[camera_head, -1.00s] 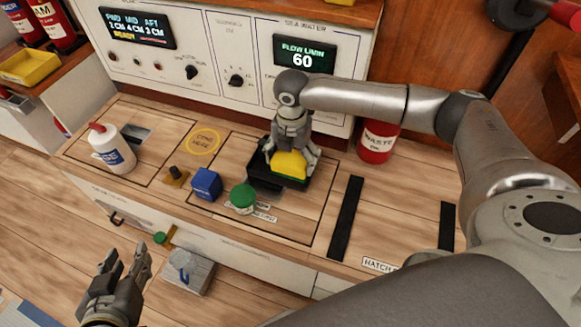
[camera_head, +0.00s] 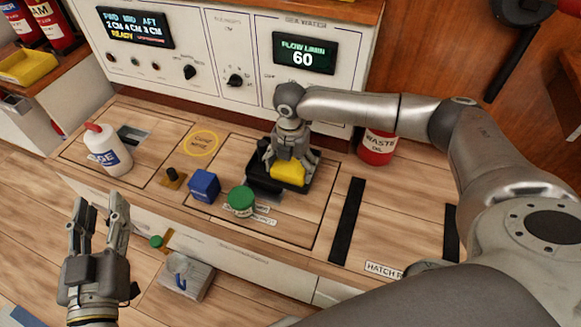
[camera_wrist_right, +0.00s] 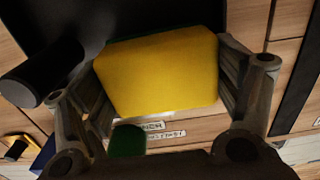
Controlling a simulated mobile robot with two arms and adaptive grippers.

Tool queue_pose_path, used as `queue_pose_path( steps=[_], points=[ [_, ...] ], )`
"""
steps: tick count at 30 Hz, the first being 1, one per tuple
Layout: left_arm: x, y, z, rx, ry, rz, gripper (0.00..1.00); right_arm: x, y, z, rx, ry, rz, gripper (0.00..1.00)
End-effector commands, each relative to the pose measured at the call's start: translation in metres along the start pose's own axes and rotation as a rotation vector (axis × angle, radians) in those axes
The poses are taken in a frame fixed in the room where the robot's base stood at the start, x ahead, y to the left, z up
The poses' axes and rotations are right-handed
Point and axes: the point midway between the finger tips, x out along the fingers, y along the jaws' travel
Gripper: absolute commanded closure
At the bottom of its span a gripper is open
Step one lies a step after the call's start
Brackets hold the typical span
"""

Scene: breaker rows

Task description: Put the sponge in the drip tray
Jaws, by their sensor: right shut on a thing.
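The yellow sponge (camera_head: 288,172) is between the fingers of my right gripper (camera_head: 290,158), which is shut on it. The sponge is at the black drip tray (camera_head: 302,186); whether it touches the tray floor I cannot tell. In the right wrist view the sponge (camera_wrist_right: 160,70) fills the space between the fingers, with the dark tray (camera_wrist_right: 70,20) behind it. My left gripper (camera_head: 98,222) is open and empty, in front of the bench at the left.
A green-lidded jar (camera_head: 241,200) and a blue block (camera_head: 204,185) stand left of the tray. A white bottle (camera_head: 108,152) stands further left. A red waste oil can (camera_head: 377,147) is at the back right. A black strip (camera_head: 347,220) lies right of the tray.

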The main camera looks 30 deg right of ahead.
Motion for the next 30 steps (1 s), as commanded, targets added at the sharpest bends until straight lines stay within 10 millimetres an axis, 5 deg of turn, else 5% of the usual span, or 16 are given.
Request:
queue_pose_path(
  steps=[11,12,15,30],
  points=[
    [-0.0003,-0.0003,0.0034,0.0,-0.022,-0.001,0.6,0.0017,0.0001,0.0,0.001,0.0,0.0,0.35],
    [-0.0005,-0.0005,0.0045,0.0,-0.027,-0.001,0.6,0.002,0.0001,0.0001,0.001,0.0,0.0,0.13],
    [-0.0004,-0.0004,0.0043,0.0,-0.025,-0.001,0.6,0.002,0.0001,0.0002,0.0,0.0,0.0,0.01],
    [-0.0004,-0.0003,0.0023,0.0,-0.01,-0.001,0.6,-0.0008,0.0002,0.0002,0.0,-0.001,0.001,0.0]
  ],
)
